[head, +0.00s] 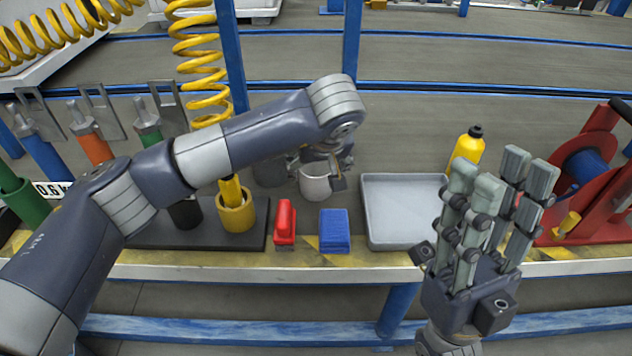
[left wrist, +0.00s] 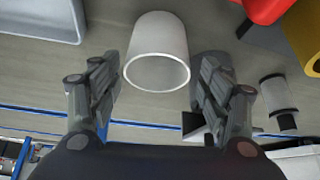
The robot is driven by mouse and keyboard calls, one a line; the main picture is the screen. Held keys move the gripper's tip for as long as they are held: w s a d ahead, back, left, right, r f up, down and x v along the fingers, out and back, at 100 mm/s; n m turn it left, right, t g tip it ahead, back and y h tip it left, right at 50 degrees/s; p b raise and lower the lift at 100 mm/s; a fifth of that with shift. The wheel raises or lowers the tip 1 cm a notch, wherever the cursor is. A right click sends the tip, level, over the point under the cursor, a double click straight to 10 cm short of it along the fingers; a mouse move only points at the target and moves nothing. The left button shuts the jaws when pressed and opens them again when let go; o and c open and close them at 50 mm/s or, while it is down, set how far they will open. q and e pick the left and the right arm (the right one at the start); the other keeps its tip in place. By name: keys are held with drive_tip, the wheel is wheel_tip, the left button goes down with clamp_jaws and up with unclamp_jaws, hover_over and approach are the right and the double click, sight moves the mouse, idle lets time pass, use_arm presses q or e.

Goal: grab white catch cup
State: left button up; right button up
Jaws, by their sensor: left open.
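The white cup (head: 316,187) stands on the table behind the red and blue items, partly hidden by my left gripper. In the left wrist view the white cup (left wrist: 157,50) shows between the two sets of fingers, with gaps on both sides. My left gripper (head: 325,167) is open over the cup in the head view; it is also open in the left wrist view (left wrist: 160,92), holding nothing. My right gripper (head: 505,172) points up at the front right, fingers spread and empty.
A grey tray (head: 405,222) lies right of the cup. A red stapler-like item (head: 284,222) and a blue block (head: 334,232) stand in front. A yellow cup (head: 236,214) is at left, a yellow bottle (head: 468,148) at right. A red reel (head: 590,190) stands far right.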

sight(316, 171)
use_arm(q)
drive_tip(key=b+x, duration=0.1)
drive_tip(key=x, duration=0.3)
drive_tip(key=shift+d+f+b, duration=0.2)
drive_tip(key=shift+b, duration=0.2)
drive_tip(key=shift+w+f, duration=0.25)
drive_tip(key=c, duration=0.8)
drive_tip(key=shift+r, duration=0.1)
